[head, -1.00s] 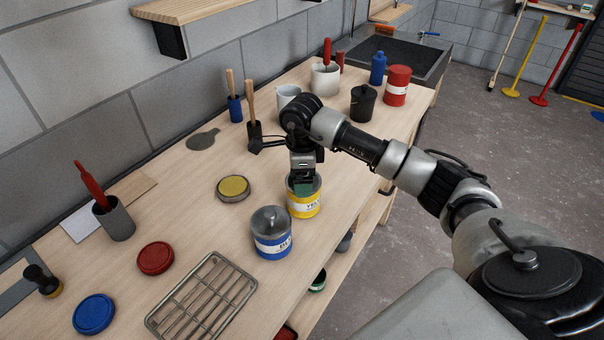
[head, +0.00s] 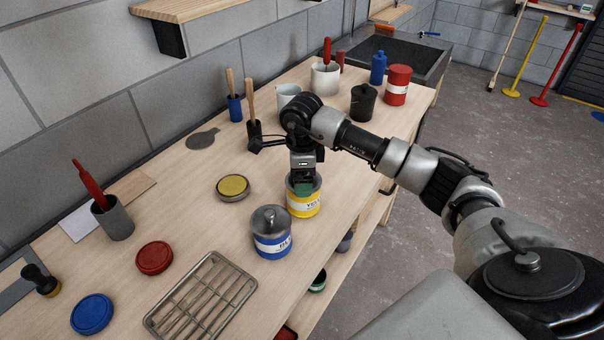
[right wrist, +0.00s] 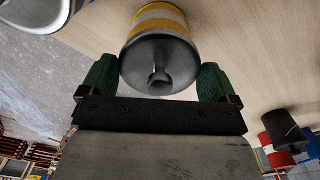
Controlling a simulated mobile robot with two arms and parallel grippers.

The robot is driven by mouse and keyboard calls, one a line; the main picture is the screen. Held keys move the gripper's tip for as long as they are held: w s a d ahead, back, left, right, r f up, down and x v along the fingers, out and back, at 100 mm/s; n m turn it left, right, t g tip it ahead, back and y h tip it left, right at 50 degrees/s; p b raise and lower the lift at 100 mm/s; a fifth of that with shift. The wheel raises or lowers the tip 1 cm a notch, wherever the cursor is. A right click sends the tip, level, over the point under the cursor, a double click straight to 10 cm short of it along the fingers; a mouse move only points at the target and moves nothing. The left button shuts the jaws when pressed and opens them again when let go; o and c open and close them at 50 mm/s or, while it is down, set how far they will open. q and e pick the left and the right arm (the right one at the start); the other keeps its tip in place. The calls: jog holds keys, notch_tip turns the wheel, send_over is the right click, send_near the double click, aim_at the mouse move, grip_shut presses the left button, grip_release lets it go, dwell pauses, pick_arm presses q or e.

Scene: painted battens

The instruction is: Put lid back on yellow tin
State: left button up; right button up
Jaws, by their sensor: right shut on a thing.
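The yellow tin (head: 304,206) stands upright on the bench, with a yellow band and a grey metal top. My right gripper (head: 304,186) points down over it. In the right wrist view, the green fingers of my right gripper (right wrist: 159,82) are shut on either side of the tin's grey top (right wrist: 158,62). A yellow lid (head: 233,186) with a grey rim lies flat on the bench, left of the tin and apart from it. Part of the tin's top is hidden by the fingers in the head view. My left gripper is not in view.
A blue tin (head: 271,243) stands close in front of the yellow tin. A red lid (head: 154,258), a blue lid (head: 92,313) and a wire rack (head: 202,299) lie nearer. A black pot (head: 363,104) and a red tin (head: 397,86) stand farther back.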

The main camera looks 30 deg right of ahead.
dwell(0.6)
dwell(0.3)
jog(key=o, duration=0.7)
jog(key=shift+c, duration=0.2)
jog(key=shift+r+p, duration=1.95)
jog(key=shift+r, duration=1.55)
grip_shut()
